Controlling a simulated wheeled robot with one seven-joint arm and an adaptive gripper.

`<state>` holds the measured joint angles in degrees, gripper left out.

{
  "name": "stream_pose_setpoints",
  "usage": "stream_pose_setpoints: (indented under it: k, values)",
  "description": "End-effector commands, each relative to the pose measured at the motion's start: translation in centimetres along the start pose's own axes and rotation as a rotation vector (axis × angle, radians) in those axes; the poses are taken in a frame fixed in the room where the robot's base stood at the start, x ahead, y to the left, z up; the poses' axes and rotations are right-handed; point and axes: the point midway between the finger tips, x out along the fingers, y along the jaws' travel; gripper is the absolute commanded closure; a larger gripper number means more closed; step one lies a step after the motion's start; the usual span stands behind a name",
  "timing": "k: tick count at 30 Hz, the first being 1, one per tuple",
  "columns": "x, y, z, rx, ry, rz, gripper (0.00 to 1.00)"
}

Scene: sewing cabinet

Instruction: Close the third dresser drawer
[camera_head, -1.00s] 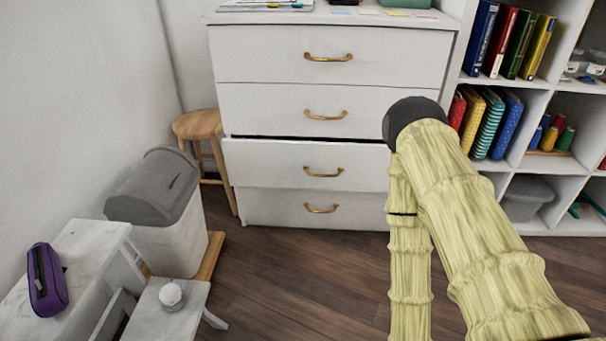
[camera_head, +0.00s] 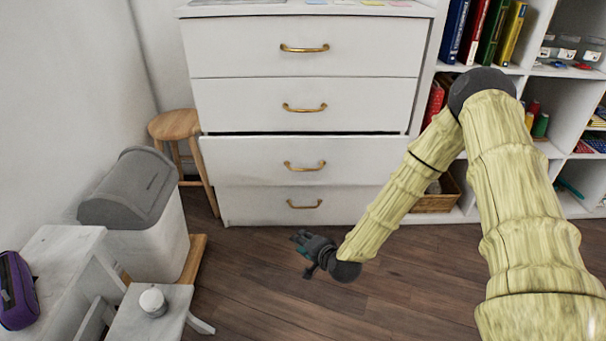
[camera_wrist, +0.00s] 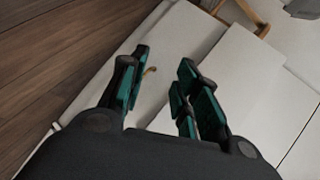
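The white dresser (camera_head: 235,107) stands ahead in the head view. Its third drawer (camera_head: 240,161) from the top sticks out a little, with a dark gap along its top edge. A brass handle (camera_head: 305,166) is on its front. The other drawers look flush. My gripper (camera_head: 300,243) hangs over the floor in front of and below the third drawer, apart from it. In the wrist view my gripper (camera_wrist: 160,88) has its teal-padded fingers spread with nothing between them. White dresser surfaces (camera_wrist: 225,75) show beyond the fingers, tilted.
A grey-lidded white bin (camera_head: 135,195) and a wooden stool (camera_head: 175,125) stand left of the dresser. White step-like furniture (camera_head: 60,265) with a purple case (camera_head: 15,290) is at lower left. An open shelf (camera_head: 545,88) stands right. The wooden floor (camera_head: 260,290) in front is clear.

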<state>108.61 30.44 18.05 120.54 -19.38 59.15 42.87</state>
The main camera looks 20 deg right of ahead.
Motion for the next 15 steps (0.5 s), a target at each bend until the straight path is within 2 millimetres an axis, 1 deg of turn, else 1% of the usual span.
stream_pose_setpoints:
  k: [1,3,6,7,9,11,12,15]
  values:
    - [1.0,-2.0,-2.4,0.057,0.042,-0.064,0.69]
    - [1.7,-4.8,-5.4,0.135,0.088,-0.148,0.69]
    - [2.2,-8.0,-9.1,0.224,0.138,-0.25,0.69]
    - [2.2,-8.8,-10.1,0.245,0.15,-0.275,0.69]
    - [2.2,-10.2,-11.8,0.285,0.169,-0.324,0.69]
    - [2.1,-11.1,-12.9,0.308,0.183,-0.353,0.69]
    - [2.1,-11.5,-13.4,0.319,0.187,-0.367,0.69]
    - [2.3,-12.1,-14.0,0.331,0.192,-0.384,0.69]
